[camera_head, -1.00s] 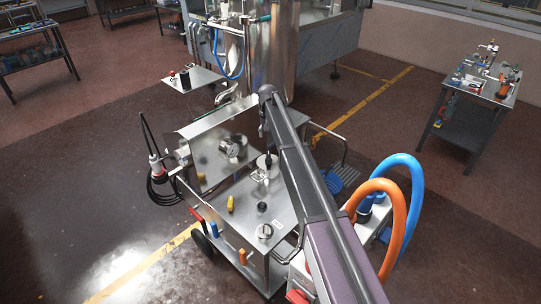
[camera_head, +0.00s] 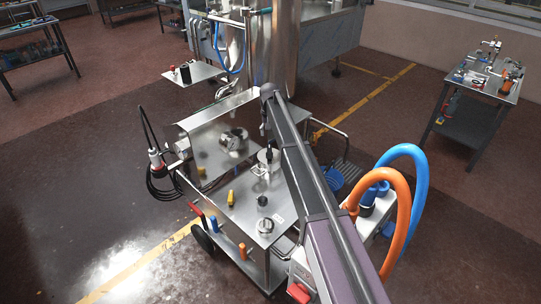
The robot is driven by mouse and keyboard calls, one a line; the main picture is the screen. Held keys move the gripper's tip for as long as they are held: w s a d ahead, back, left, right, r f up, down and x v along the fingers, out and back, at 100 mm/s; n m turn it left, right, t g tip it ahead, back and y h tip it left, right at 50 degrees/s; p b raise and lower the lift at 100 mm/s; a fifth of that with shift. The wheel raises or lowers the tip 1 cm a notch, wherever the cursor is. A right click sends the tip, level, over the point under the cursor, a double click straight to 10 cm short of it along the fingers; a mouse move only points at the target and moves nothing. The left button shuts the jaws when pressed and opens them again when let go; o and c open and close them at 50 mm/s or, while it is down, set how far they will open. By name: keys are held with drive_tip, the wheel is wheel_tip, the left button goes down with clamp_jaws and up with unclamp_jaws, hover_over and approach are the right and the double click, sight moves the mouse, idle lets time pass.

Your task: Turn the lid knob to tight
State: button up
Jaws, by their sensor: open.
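A steel cart (camera_head: 240,208) stands in the middle of the camera_head view. A round pale lid-like disc (camera_head: 262,167) is at the cart's back right, partly hidden by my arm. My gripper (camera_head: 268,156) is small and dark, pointing down at or just above this disc; its jaws are open, but contact with the knob cannot be made out. A round steel lid-like piece (camera_head: 265,226) lies nearer the cart's front, apart from my gripper. A small black knob-like piece (camera_head: 262,200) stands between them. Which piece is the task's knob is not clear.
A yellow item (camera_head: 231,199) lies on the cart top. A steel housing with a round fitting (camera_head: 233,139) rises at its back left. Blue (camera_head: 418,165) and orange (camera_head: 400,205) hoses arch at the right. A tall steel tank (camera_head: 270,50) stands behind. Floor at left is clear.

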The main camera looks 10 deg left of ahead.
sight(270, 150)
drive_tip(key=shift+f+b, duration=5.1)
drive_tip(key=shift+f, duration=0.3)
